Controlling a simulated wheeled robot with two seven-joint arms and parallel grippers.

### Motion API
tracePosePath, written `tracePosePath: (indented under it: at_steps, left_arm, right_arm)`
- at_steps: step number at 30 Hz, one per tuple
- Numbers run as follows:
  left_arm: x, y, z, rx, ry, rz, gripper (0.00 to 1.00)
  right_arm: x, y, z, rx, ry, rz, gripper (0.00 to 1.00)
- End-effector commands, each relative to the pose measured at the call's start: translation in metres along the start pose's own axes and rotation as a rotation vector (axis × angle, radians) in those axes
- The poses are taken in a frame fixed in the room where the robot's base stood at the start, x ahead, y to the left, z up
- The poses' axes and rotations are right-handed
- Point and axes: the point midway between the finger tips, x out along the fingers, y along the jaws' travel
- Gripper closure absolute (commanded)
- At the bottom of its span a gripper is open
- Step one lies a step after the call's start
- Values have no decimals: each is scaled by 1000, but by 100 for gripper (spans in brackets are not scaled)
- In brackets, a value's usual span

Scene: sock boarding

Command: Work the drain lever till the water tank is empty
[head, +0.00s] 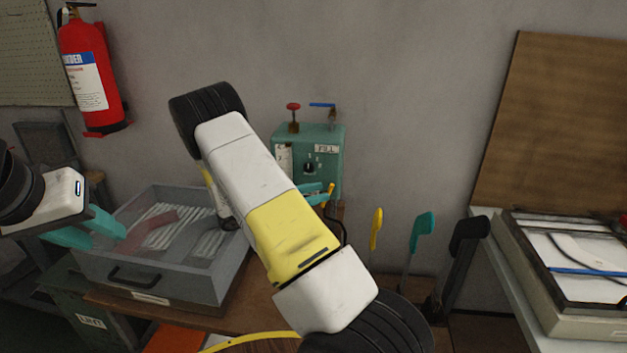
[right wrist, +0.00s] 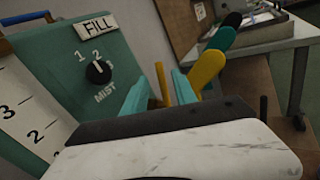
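The green water tank (head: 336,148) stands against the wall, with a FILL label, a MIST dial (right wrist: 98,72) and a white level scale (right wrist: 25,110); I cannot read the water level. A small yellow lever (head: 331,192) sticks up at its lower right, and it also shows in the right wrist view (right wrist: 162,84). My right gripper (head: 317,193) is at the lever. In the right wrist view its two teal fingers (right wrist: 160,95) are apart, one on each side of the lever, with narrow gaps. My left gripper (head: 90,232) is open and empty over the grey tray's left side.
A grey tray (head: 145,285) with a clear lid stands on the wooden bench. Yellow (head: 376,228), teal (head: 422,230) and black (head: 468,236) handles stand right of the tank. Red (head: 293,106) and blue (head: 322,105) valve handles top it. A fire extinguisher (head: 90,70) hangs left.

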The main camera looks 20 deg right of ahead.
Motion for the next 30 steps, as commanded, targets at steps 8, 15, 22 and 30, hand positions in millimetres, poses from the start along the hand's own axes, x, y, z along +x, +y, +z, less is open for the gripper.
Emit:
tracePosePath:
  at_steps: [8,15,22,30]
  left_arm:
    - [0,0,0,0,0,0,64]
    - [0,0,0,0,0,0,64]
    - [0,0,0,0,0,0,64]
    - [0,0,0,0,0,0,64]
  right_arm:
    - [45,-1,1,0,0,-5,67]
    - [70,-1,0,1,1,-3,67]
    - [72,-1,0,1,2,-3,67]
    - [72,-1,0,1,2,-3,100]
